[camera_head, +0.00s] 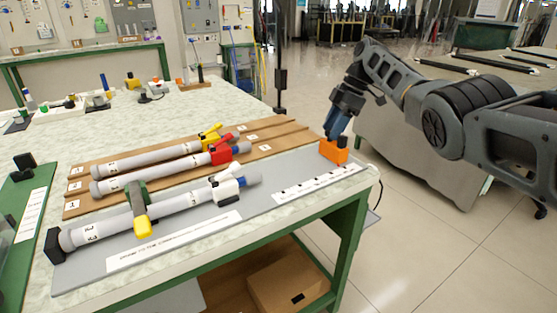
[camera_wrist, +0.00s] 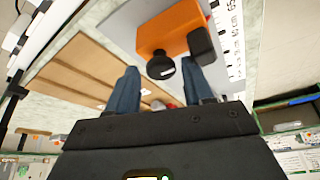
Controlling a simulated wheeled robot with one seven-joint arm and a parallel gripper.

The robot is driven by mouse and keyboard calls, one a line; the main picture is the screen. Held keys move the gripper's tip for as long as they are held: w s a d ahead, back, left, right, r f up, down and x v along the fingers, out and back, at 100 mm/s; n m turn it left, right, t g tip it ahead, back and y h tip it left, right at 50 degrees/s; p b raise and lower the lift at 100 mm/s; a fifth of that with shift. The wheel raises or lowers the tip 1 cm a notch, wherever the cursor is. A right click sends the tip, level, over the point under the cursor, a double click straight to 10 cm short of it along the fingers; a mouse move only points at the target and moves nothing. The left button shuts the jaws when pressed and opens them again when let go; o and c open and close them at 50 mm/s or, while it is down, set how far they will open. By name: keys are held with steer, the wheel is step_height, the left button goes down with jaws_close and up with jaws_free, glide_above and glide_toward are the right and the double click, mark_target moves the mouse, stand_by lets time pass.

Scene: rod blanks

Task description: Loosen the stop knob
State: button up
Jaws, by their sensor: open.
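The orange stop block (camera_head: 333,152) sits at the right end of the grey board, beside a printed scale. In the wrist view the orange block (camera_wrist: 170,27) carries a round black knob (camera_wrist: 160,66) facing the camera and a second black part (camera_wrist: 201,44) at its right. My gripper (camera_head: 333,135) is just above and behind the block in the head view, its blue fingers pointing down. In the wrist view my gripper (camera_wrist: 160,74) is open, with one finger on each side of the round knob. I cannot tell whether either finger touches the knob.
A grey rod (camera_head: 175,219) lies on the grey board (camera_head: 262,208) under a green clamp (camera_head: 139,200) with a yellow handle. Two more rods (camera_head: 150,160) with yellow and red clamps lie on the brown rack (camera_head: 285,130). The board right of the rod is clear.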

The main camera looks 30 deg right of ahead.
steer(key=shift+s+p, duration=0.15)
steer(key=shift+p, duration=0.15)
steer(key=shift+r+m+p, duration=0.2)
steer(key=shift+m+p, duration=0.5)
steer(key=shift+p, duration=0.45)
steer(key=m+t+h+p, duration=0.1)
steer(key=m+p, duration=0.1)
steer(key=p, duration=0.2)
steer(key=shift+s+m, duration=0.15)
steer(key=shift+m, duration=0.25)
steer(key=m+t+h+p, duration=0.1)
steer(key=m+p, duration=0.2)
steer(key=p, duration=0.1)
steer(key=shift+s+m, duration=0.1)
steer(key=shift+m, duration=0.2)
steer(key=shift+a+f+m+h+p, duration=0.15)
steer(key=shift+m+h+p, duration=0.25)
steer(key=shift+m+p, duration=0.5)
steer(key=m+t+p, duration=0.1)
steer(key=m, duration=0.1)
steer(key=shift+a+m+h, duration=0.15)
steer(key=shift+m+h, duration=0.15)
steer(key=shift+h, duration=0.1)
steer(key=m+h, duration=0.1)
steer(key=m, duration=0.1)
steer(key=shift+f+m, duration=0.1)
steer(key=shift+m, duration=0.3)
steer(key=shift+a+m+h+b, duration=0.15)
steer(key=shift+m+h+b, duration=0.55)
steer(key=shift+m+b, duration=0.6)
